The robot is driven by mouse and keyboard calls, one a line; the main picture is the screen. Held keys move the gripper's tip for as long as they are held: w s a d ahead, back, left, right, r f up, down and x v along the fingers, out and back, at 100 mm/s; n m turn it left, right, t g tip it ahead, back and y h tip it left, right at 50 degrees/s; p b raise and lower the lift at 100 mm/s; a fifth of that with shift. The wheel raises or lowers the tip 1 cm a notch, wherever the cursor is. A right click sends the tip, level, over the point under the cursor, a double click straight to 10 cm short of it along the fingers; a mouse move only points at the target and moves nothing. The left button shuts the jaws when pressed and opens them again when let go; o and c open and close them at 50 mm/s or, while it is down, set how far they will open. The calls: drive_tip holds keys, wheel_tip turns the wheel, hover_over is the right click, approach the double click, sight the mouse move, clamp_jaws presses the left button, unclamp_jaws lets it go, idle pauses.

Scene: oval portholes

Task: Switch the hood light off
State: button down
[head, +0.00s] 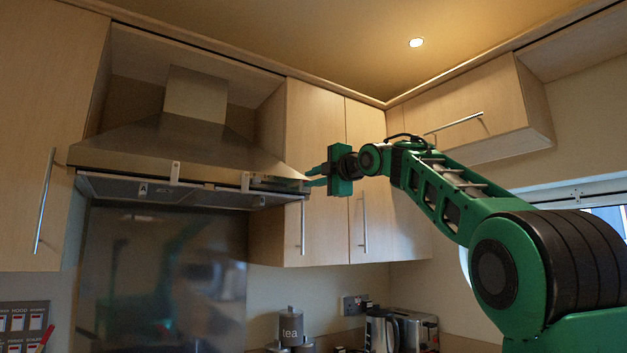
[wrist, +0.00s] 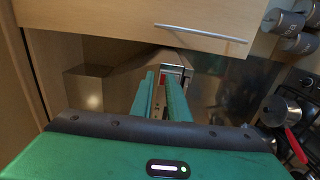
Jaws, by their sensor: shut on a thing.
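The steel range hood (head: 180,142) hangs on the wall between the cupboards at the left in the head view. It also shows beyond my fingers in the wrist view (wrist: 108,82). My gripper (head: 308,181) reaches the right end of the hood's front lower edge. In the wrist view my two green fingers (wrist: 160,80) are close together at a small red and pale part, the hood light switch (wrist: 164,73). They are shut on it, though the fingers hide much of it. The switch position cannot be made out.
Wall cupboards (head: 315,150) stand right beside the hood, close to my gripper. A cupboard with a long bar handle (wrist: 200,33) crosses the top of the wrist view. A kettle (head: 381,330) and a tea canister (head: 291,328) stand below. A pan (wrist: 284,112) shows at the right in the wrist view.

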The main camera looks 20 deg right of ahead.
drive_tip(key=shift+a+r, duration=0.15)
drive_tip(key=shift+a, duration=0.3)
drive_tip(key=shift+w+a, duration=0.1)
idle(0.6)
drive_tip(key=shift+s, duration=0.2)
drive_tip(key=shift+s+d+f, duration=0.1)
drive_tip(key=shift+d+f, duration=0.15)
drive_tip(key=shift+f, duration=0.2)
drive_tip(key=r+v, duration=0.1)
drive_tip(key=v, duration=1.2)
drive_tip(key=shift+s+d+r, duration=0.25)
drive_tip(key=shift+d, duration=0.1)
